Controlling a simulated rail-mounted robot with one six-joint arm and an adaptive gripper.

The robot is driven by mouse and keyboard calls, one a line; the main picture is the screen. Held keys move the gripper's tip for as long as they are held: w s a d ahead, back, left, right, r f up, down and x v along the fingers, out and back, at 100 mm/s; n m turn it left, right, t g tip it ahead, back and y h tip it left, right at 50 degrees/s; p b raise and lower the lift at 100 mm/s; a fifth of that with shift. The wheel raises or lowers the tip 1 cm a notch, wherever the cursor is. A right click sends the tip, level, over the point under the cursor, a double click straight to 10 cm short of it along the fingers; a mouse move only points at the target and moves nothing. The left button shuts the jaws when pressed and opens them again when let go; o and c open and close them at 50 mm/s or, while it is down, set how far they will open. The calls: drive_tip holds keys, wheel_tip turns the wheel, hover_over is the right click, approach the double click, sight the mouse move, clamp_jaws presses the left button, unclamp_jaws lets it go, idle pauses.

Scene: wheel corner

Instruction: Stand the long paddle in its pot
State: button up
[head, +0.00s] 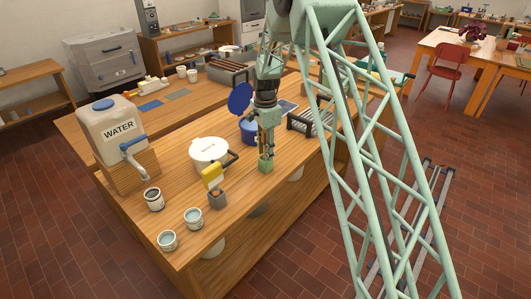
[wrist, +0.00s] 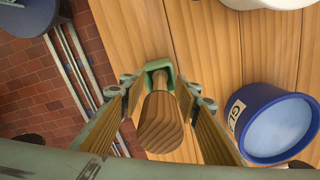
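The long paddle shows in the wrist view as a thick wooden handle (wrist: 160,122) pointing up at the camera. Its far end runs down to a small green pot (wrist: 160,66) and appears to be inside it, though the bottom is hidden. My gripper (wrist: 160,90) has its fingers on either side of the handle, with gaps that look clear on both sides. In the head view my gripper (head: 266,120) points down directly above the green pot (head: 266,164), which stands on the wooden bench near its front edge.
A blue glaze tub (head: 249,132) with a raised blue lid (head: 240,97) stands close behind the pot. A white lidded pot (head: 210,152) and a grey pot (head: 217,200) holding a yellow paddle (head: 212,175) are to the left. A water container (head: 115,130) and several cans stand farther left.

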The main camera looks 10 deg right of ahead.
drive_tip(key=shift+r, duration=0.1)
wheel_tip(320, 180, up, 12)
drive_tip(key=shift+f+p, duration=0.1)
drive_tip(key=shift+p, duration=0.45)
drive_tip(key=shift+r, duration=0.25)
idle(0.7)
